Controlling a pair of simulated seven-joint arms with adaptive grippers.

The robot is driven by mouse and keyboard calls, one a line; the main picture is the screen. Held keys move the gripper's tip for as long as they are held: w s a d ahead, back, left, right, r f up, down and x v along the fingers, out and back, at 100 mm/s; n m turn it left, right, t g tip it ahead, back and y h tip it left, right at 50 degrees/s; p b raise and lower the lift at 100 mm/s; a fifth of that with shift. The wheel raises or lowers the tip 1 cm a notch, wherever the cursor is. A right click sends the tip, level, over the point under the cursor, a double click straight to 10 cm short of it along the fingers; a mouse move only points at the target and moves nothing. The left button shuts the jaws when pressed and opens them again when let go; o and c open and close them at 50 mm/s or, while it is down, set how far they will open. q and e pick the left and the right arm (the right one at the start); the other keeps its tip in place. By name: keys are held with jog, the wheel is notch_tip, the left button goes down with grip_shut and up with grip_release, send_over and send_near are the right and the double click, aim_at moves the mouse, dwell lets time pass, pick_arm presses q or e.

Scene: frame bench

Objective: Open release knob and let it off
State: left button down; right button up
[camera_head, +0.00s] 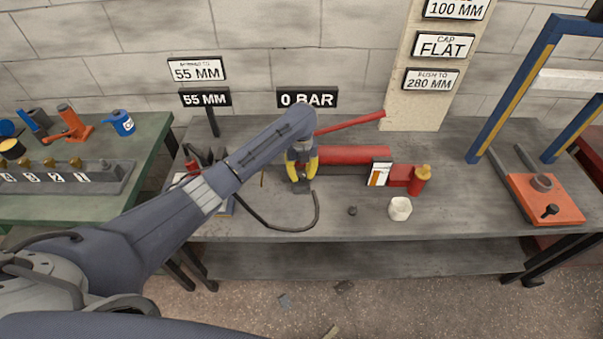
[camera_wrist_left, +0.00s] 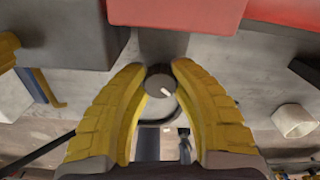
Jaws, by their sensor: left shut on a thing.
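The release knob (camera_wrist_left: 160,84) is a small dark round knob with a pale pointer mark, seen in the left wrist view between my fingers. My left gripper (camera_head: 303,184) has yellow fingers and is at the front of the red pump (camera_head: 352,155) on the grey bench. In the left wrist view my left gripper (camera_wrist_left: 158,78) has a finger on either side of the knob and is shut on it. In the head view the fingers hide the knob. My right gripper is in neither view.
A black hose (camera_head: 316,212) curves over the bench near my gripper. A white cup (camera_head: 400,208), a small dark part (camera_head: 352,210) and a red bottle with a yellow cap (camera_head: 420,180) stand to the right. A sign (camera_head: 307,98) behind reads 0 BAR.

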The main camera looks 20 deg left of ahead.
aim_at(301, 173)
pick_arm(q)
jog(key=shift+a+n, duration=0.2)
jog(key=shift+n, duration=2.6)
jog(key=c, duration=1)
grip_release()
notch_tip(301, 173, up, 12)
